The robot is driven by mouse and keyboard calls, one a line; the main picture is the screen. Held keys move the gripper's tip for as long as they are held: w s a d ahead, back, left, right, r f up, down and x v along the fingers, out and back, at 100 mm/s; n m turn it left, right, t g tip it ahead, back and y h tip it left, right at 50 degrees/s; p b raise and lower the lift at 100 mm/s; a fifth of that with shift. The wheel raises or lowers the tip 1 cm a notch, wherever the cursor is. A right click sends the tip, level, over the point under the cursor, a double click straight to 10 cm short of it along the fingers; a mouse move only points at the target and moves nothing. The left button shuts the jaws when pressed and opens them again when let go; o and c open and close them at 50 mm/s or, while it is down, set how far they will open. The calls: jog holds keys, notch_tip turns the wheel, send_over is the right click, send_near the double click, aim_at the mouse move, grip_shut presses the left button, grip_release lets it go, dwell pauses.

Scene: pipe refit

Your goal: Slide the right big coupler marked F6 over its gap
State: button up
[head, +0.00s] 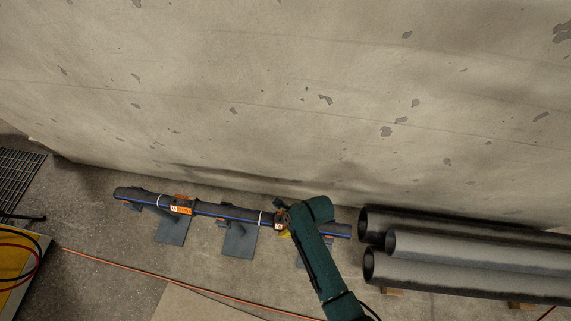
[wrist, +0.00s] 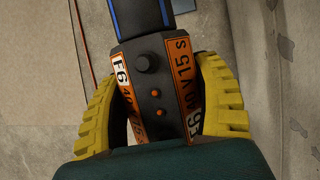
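The coupler marked F6 (wrist: 153,72) is a dark collar with orange labels and two round studs, seen close up in the wrist view. A dark pipe with a blue stripe (wrist: 139,17) runs out of its top end. My gripper's (wrist: 160,98) yellow ribbed fingers lie along both sides of the coupler and look shut on it. In the head view my green arm covers most of the coupler, and a yellow bit of my gripper (head: 285,234) shows below the pipe. The gap is not visible; the coupler or arm may hide it.
Another coupler with an orange label (head: 181,204) sits further left on the pipe line (head: 228,211). White rings (head: 262,219) mark the pipe. Grey supports (head: 239,241) stand beneath. Large loose pipes (head: 470,246) lie at right. The concrete wall (head: 300,100) rises close behind.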

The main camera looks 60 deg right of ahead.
aim_at(274, 219)
jog(key=c, duration=0.4)
jog(key=w, duration=0.1)
jog(key=w+a, duration=0.1)
jog(key=w, duration=0.1)
jog(key=w+a, duration=0.1)
jog(key=shift+w+r+p, duration=0.1)
jog(key=shift+w+p, duration=0.25)
jog(key=shift+p, duration=0.05)
jog(key=shift+s+d, duration=0.1)
jog(key=shift+s, duration=0.1)
jog(key=o, duration=1.3)
jog(key=shift+s, duration=0.1)
jog(key=v, duration=1.2)
